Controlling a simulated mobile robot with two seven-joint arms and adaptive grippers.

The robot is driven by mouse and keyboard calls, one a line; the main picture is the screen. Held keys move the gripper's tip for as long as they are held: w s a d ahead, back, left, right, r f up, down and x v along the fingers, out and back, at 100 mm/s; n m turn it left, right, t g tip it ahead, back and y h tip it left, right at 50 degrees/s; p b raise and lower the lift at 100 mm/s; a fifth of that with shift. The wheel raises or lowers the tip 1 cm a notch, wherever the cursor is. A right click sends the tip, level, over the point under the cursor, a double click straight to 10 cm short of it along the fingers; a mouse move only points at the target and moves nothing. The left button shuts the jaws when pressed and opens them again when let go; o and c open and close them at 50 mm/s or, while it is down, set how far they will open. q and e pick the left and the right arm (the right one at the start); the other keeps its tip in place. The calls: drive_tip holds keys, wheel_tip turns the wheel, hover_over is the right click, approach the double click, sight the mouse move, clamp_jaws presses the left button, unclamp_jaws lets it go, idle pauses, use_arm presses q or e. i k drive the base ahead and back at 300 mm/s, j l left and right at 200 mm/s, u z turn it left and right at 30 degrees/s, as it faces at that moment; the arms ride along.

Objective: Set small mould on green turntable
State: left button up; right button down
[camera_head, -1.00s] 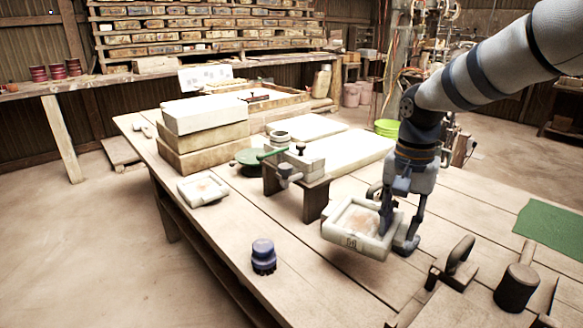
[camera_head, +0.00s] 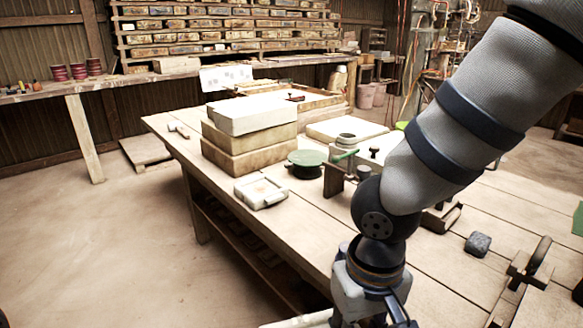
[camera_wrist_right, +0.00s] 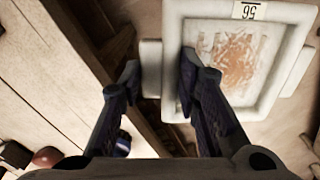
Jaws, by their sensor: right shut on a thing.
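My right gripper (camera_head: 372,322) is at the bottom edge of the head view, by the front of the table. In the right wrist view its fingers (camera_wrist_right: 158,80) are closed on a side lug of a white square mould (camera_wrist_right: 245,55) labelled 56, with a brownish patch in its recess. Only a pale edge of this mould (camera_head: 300,322) shows in the head view. My left gripper is out of view.
Stacked plaster blocks (camera_head: 250,130) stand left of the turntable. A dark stand (camera_head: 336,180) with a green-handled tool is close on its right. A dark block (camera_head: 478,244) and a handled tool (camera_head: 530,270) lie at right. My right arm hides much of the table.

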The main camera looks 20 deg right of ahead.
sight(308, 157)
drive_tip(key=i+j, duration=0.85)
drive_tip(key=i+l+z, duration=0.05)
drive_tip(key=i, duration=0.1)
